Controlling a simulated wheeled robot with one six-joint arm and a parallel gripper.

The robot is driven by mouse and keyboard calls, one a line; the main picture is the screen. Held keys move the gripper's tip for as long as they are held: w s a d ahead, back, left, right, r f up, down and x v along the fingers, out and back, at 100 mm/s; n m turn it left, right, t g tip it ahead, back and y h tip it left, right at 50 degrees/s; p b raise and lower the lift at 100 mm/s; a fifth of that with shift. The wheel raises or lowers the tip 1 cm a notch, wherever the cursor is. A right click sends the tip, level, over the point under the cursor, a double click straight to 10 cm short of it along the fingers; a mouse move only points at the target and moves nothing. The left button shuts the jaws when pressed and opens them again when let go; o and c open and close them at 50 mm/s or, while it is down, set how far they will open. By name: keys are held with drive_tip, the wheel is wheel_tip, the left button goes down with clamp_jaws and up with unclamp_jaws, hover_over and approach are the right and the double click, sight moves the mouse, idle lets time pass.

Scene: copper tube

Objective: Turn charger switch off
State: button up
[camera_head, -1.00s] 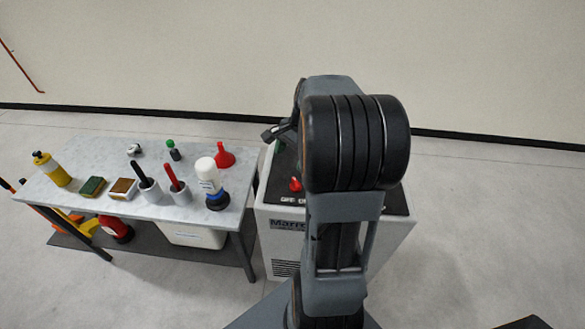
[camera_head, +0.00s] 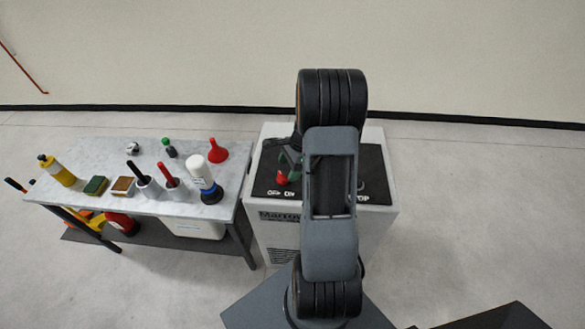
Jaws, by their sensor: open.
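The charger (camera_head: 380,145) is a white box with a dark top panel, standing right of the table. A red switch (camera_head: 282,178) sits on the panel's left part, above white "OFF" and "ON" lettering. My gripper (camera_head: 284,157) is open, over the panel just behind the red switch. It is small and partly hidden by my arm, and I cannot tell whether it touches anything. My arm covers the middle of the panel. A green part shows beside the gripper. The end of another white label, "TOP", shows at the panel's right front.
A grey table (camera_head: 100,205) stands left of the charger. It holds a white bottle (camera_head: 201,172), a red funnel (camera_head: 217,151), a yellow bottle (camera_head: 58,171), sponges and cups with handles. The floor right of the charger is clear.

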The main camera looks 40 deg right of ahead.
sight(282, 175)
drive_tip(key=shift+w+a+f, duration=0.2)
drive_tip(key=shift+a+f, duration=0.25)
drive_tip(key=shift+w+a+f, duration=0.2)
drive_tip(key=shift+a+f, duration=0.4)
drive_tip(key=shift+f, duration=0.3)
drive_tip(key=shift+s+d, duration=0.1)
drive_tip(key=shift+d, duration=0.1)
drive_tip(key=shift+a, duration=0.15)
drive_tip(key=c, duration=0.9)
